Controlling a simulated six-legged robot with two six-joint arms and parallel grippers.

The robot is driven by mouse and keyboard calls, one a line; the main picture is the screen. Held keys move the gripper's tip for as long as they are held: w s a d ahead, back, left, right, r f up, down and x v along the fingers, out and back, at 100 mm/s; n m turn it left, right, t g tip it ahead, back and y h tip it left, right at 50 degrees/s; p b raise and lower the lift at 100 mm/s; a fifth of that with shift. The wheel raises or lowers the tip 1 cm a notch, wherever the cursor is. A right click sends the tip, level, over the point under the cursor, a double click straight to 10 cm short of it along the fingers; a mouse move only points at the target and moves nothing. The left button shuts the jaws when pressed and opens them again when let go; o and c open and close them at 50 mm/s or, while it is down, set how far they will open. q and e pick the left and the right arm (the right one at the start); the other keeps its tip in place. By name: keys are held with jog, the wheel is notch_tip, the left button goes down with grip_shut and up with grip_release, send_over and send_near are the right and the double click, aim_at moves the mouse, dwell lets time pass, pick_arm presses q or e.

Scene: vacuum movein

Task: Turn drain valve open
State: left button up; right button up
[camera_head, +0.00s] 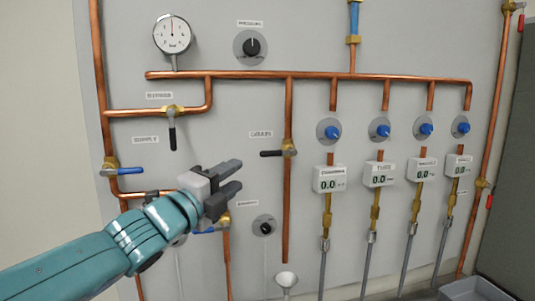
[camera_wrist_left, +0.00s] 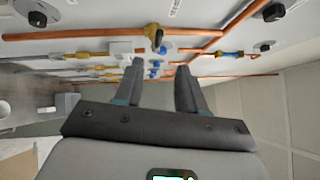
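A copper pipe panel fills the head view, with several lever valves on it. A blue-handled valve (camera_head: 205,231) sits low on the panel, partly hidden behind my left gripper (camera_head: 237,177). The gripper is open and empty in front of the panel, its fingers pointing right. A black-levered valve (camera_head: 288,148) is up and right of its fingertips. In the left wrist view the open fingers (camera_wrist_left: 162,65) show, with a brass valve (camera_wrist_left: 153,32) beyond them. My right gripper is not in view.
A pressure gauge (camera_head: 173,33) and a black knob (camera_head: 252,47) are at the top. Another black knob (camera_head: 264,226) sits below right of the gripper. Blue knobs (camera_head: 330,132) and digital displays (camera_head: 329,179) line the right side. A grey bin (camera_head: 470,290) is at bottom right.

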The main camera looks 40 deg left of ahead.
aim_at(270, 155)
pick_arm(q)
jog(key=w+p, duration=0.1)
jog(key=w, duration=0.3)
jog(key=w+r+p, duration=0.1)
jog(key=w, duration=0.4)
jog(key=w+p, duration=0.2)
jog(key=w, duration=0.3)
jog(key=shift+a+r, duration=0.25)
jog(key=shift+r, duration=0.15)
jog(key=shift+w+a, duration=0.2)
jog(key=shift+w+d, duration=0.1)
